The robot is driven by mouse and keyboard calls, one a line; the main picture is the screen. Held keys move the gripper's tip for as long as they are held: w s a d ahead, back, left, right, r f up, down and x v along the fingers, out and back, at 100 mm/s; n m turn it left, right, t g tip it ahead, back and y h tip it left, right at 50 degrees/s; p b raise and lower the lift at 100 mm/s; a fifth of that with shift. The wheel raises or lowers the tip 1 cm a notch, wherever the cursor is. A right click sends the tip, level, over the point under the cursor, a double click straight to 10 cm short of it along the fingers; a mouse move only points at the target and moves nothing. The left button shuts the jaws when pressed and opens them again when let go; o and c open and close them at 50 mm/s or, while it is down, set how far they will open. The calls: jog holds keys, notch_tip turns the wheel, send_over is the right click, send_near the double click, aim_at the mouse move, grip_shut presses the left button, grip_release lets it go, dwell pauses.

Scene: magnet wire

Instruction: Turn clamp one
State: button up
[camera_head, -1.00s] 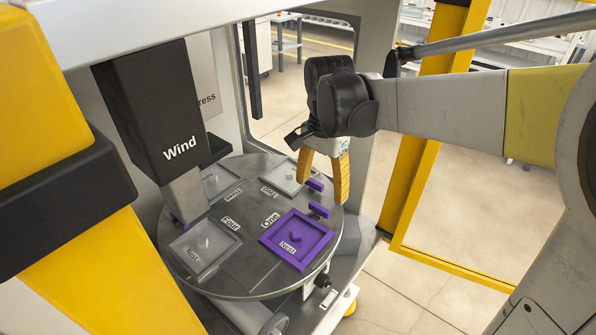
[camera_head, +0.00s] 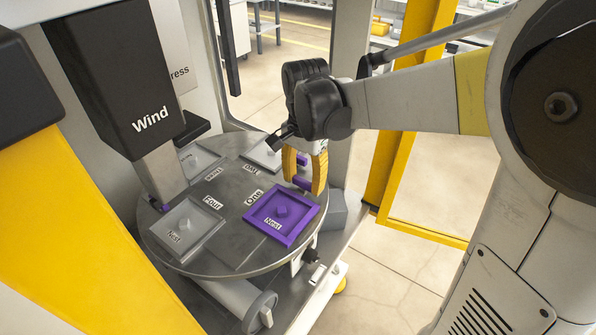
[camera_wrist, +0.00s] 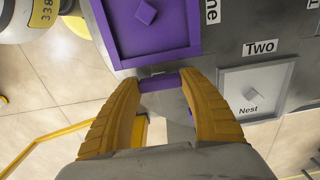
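Clamp one, a small purple bar (camera_wrist: 158,83), sits at the outer edge of the purple nest (camera_wrist: 113,55) beside the label One. In the head view the clamp (camera_head: 302,183) shows between the yellow fingers of my gripper (camera_head: 305,185). In the wrist view my gripper (camera_wrist: 160,85) has its fingers spread, one at each end of the bar. Whether the fingertips touch the bar is not clear. The purple nest (camera_head: 254,219) lies flat on the grey round table (camera_head: 232,250).
A second purple clamp (camera_head: 301,159) is partly hidden behind my gripper, near nest Two (camera_wrist: 282,85). The black Wind head (camera_head: 120,80) stands over the table at left. A yellow frame post (camera_head: 392,180) stands at right. Open floor lies beyond the table's right edge.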

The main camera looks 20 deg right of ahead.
jog(key=shift+n, duration=0.3)
jog(key=n+p, duration=0.2)
jog(key=n, duration=0.1)
jog(key=shift+n, duration=0.4)
jog(key=n+p, duration=0.1)
jog(key=n, duration=0.3)
jog(key=n+p, duration=0.1)
jog(key=n, duration=0.4)
jog(key=shift+n+p, duration=0.55)
jog(key=shift+n, duration=1.65)
jog(key=o, duration=1.2)
